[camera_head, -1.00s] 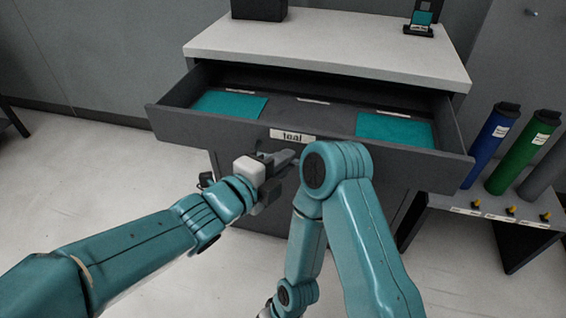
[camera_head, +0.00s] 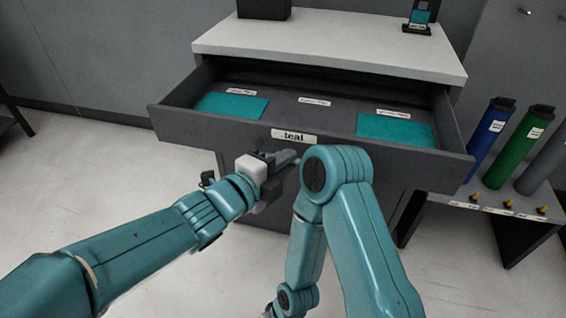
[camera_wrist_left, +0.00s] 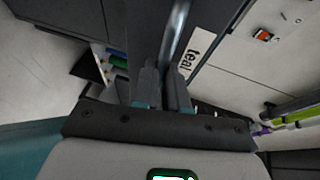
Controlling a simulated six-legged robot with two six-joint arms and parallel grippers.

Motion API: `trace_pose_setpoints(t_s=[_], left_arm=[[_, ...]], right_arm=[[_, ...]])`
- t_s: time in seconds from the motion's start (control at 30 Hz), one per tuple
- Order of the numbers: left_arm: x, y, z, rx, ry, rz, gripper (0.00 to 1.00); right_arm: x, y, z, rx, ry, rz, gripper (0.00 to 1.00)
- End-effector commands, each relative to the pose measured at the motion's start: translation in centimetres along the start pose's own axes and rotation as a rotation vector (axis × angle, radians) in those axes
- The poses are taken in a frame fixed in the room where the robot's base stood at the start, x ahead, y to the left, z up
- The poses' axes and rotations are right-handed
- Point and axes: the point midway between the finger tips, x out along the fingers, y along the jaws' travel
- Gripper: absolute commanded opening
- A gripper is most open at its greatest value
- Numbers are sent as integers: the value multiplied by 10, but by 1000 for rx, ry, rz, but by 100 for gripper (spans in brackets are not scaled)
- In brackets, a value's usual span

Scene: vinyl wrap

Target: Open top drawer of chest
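The grey chest (camera_head: 330,48) stands ahead with its top drawer (camera_head: 226,131) pulled well out. The drawer front bears a "teal" label (camera_head: 294,136), which also shows in the left wrist view (camera_wrist_left: 199,52). Teal sheets (camera_head: 232,106) lie inside at left and right. My left gripper (camera_head: 288,158) is at the drawer front, just below the label. In the left wrist view, its two fingers (camera_wrist_left: 162,92) are close together around the metal bar handle (camera_wrist_left: 176,32). In the head view the handle is mostly hidden. My right arm is folded in front of the chest; its gripper is not seen.
A low stand (camera_head: 500,208) with blue (camera_head: 490,140), green (camera_head: 528,160) and grey rolls is at the right, close to the drawer's right corner. A dark box (camera_head: 264,8) and a small holder (camera_head: 419,17) are on the chest top. The floor at left is clear.

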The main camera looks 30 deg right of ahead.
Motion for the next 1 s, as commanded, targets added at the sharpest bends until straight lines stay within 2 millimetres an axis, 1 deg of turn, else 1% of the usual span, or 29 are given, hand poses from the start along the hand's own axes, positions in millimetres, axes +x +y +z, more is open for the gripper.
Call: trace_pose_setpoints(t_s=[0.03,0.07,0.1,0.37,0.47,0.57,0.67,0.9,1.0], left_arm=[[0,-1,1,0,-2,-2,16],[-1,-1,1,0,-2,-2,25],[-1,0,1,0,-1,-1,38],[-2,0,0,0,0,-1,38],[-7,0,-1,-1,-1,0,38],[-21,-1,-1,-1,-1,-1,38],[-44,-2,0,-1,-4,-2,38],[-109,-2,0,-1,-5,-2,38],[-132,-2,0,-1,-4,-2,38]], right_arm=[[0,0,0,0,0,0,43],[0,0,0,0,0,0,43],[0,0,0,0,0,0,43],[0,0,0,0,0,0,43],[0,0,0,0,0,0,43],[-2,-1,0,0,0,0,43],[-4,-1,0,0,0,0,43],[-13,-5,0,0,0,0,43],[-16,-6,0,0,0,0,43]])
